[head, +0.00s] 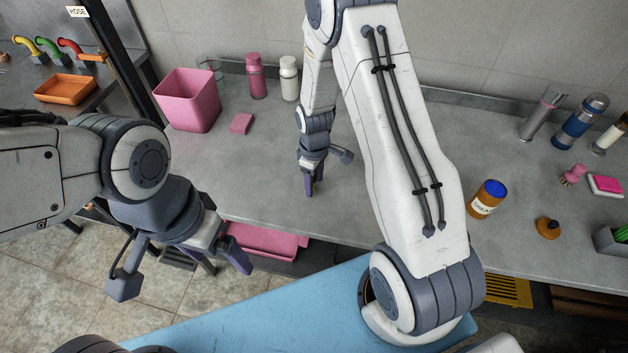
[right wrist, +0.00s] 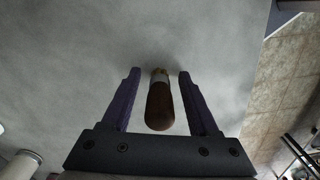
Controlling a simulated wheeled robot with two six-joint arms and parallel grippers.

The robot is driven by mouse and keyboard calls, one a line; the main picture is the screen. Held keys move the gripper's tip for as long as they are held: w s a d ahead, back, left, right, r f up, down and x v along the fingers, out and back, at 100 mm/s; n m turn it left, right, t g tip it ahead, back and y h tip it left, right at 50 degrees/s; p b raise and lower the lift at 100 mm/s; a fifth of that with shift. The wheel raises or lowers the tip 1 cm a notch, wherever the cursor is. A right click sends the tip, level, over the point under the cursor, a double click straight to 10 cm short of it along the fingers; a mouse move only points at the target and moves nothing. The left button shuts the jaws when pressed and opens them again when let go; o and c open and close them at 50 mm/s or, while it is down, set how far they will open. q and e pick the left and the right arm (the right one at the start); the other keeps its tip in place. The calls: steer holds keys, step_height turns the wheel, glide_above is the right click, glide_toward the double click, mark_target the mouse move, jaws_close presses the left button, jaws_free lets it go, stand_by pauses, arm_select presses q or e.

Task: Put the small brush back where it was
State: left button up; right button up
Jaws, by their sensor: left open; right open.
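In the right wrist view a dark brown rounded handle with a pale and gold collar (right wrist: 159,105), which looks like the small brush, is between the two fingers. Its far end is hard to make out. My right gripper (right wrist: 160,76) is open around it, with a gap on each side. In the head view my right gripper (head: 309,188) is low over the grey counter, and the brush is hidden there. My left gripper (head: 228,255) is open and empty, in front of the counter edge. A small pink brush-like thing (head: 572,175) stands at the right.
A pink bin (head: 188,100), pink bottle (head: 256,77), white bottle (head: 289,79) and pink sponge (head: 241,124) are at the back left. A labelled brown jar (head: 486,199), orange-brown knobbed thing (head: 547,229) and metal flask (head: 541,115) are right. The middle counter is clear.

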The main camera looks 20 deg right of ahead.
step_height(320, 180, up, 12)
steer(key=shift+f+b, duration=0.1)
steer(key=shift+b, duration=0.35)
steer(key=s+a+r, duration=0.3)
steer(key=s+a, duration=0.1)
steer(key=s, duration=0.3)
steer(key=s+a+r, duration=0.4)
steer(key=s+a, duration=0.1)
steer(key=s, duration=0.3)
steer(key=s+a+r+m+y, duration=0.1)
steer(key=s+a+r, duration=0.2)
steer(key=s+a, duration=0.2)
steer(key=s, duration=0.3)
steer(key=shift+s+a+r, duration=0.2)
steer(key=shift+a+r, duration=0.05)
steer(key=shift+r, duration=0.1)
steer(key=shift+c, duration=0.3)
